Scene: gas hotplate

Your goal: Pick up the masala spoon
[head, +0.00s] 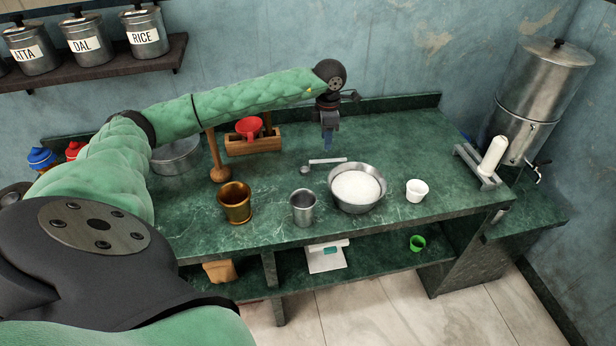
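A small silver spoon (327,161), which I take to be the masala spoon, lies on the green marble counter behind a metal bowl of white powder. Its round scoop end points left and its handle points right. My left arm reaches across from the left. My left gripper (328,146) points down just above and behind the spoon's handle, seemingly apart from it. Its fingers look small and edge-on, so their opening cannot be told. My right gripper is not in view.
The powder bowl (357,188), a steel tumbler (303,208), a brass mortar (235,203) and a white cup (417,190) stand in front. A wooden box (254,143) with a red cup is left behind. The back right counter is clear.

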